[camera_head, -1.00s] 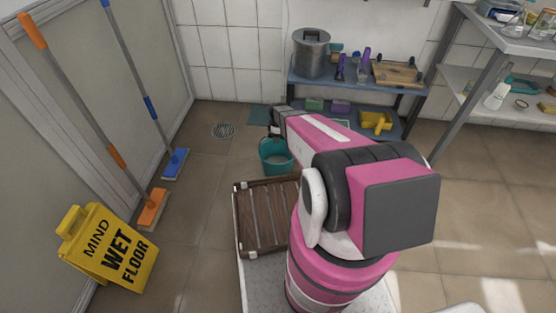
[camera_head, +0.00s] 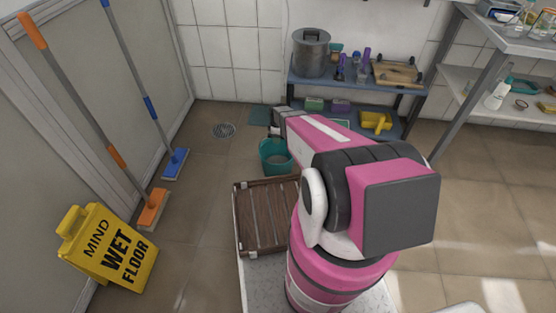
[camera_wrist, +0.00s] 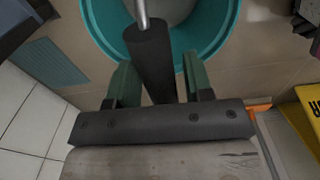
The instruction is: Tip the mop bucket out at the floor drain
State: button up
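The teal mop bucket (camera_head: 276,158) stands upright on the floor in the head view, left of the blue shelf unit. The wrist view shows its teal rim (camera_wrist: 222,45) and greyish contents. Its metal bail carries a dark grip (camera_wrist: 152,60). My gripper (camera_wrist: 158,80) has its two green fingers on either side of this grip, with a narrow gap showing at the right finger; it looks open. In the head view my arm hides the fingers. The round floor drain (camera_head: 223,130) lies left of the bucket, beyond a short stretch of bare tile.
A yellow wet-floor sign (camera_head: 112,248) and two mops, one orange (camera_head: 152,208) and one blue (camera_head: 175,163), stand at the left. A slatted wooden crate (camera_head: 262,218) sits before the bucket. A blue shelf unit (camera_head: 350,88) stands behind. Floor around the drain is clear.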

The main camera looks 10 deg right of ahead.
grip_shut()
jog(key=shift+r, duration=0.15)
